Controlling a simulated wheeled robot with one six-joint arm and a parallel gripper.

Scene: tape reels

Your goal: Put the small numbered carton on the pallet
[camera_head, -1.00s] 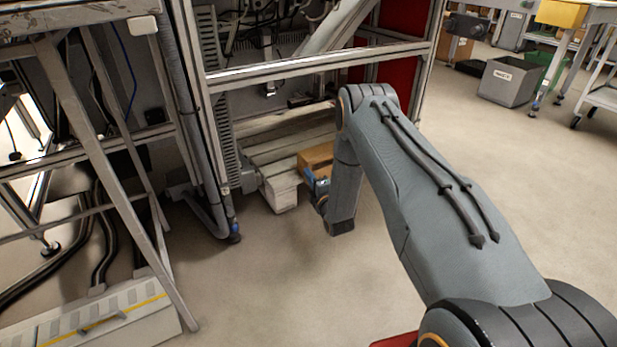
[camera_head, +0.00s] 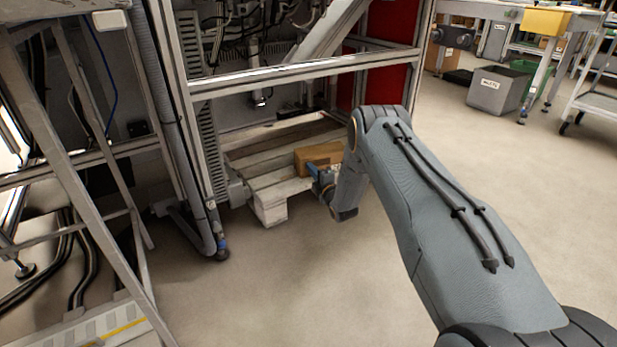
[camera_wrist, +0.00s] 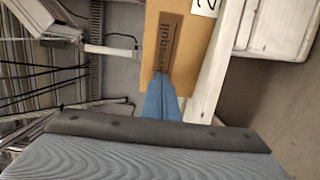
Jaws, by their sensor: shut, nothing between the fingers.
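The small brown carton (camera_head: 318,156) rests on the pale wooden pallet (camera_head: 268,208), inside the metal frame. In the wrist view the carton (camera_wrist: 172,48) shows printed dark lettering and part of a white label with a number, cut by the top edge. Pale pallet boards (camera_wrist: 211,85) show beside it. My gripper (camera_head: 314,170) is at the near side of the carton. In the wrist view its blue fingers (camera_wrist: 160,82) are together and empty, with their tips at the carton's lower edge; whether they touch it I cannot tell.
Metal frame posts and a crossbar (camera_head: 310,69) stand around and above the pallet. A slanted ladder-like stand (camera_head: 75,180) is at the left. A grey bin (camera_head: 497,90) stands at the back right.

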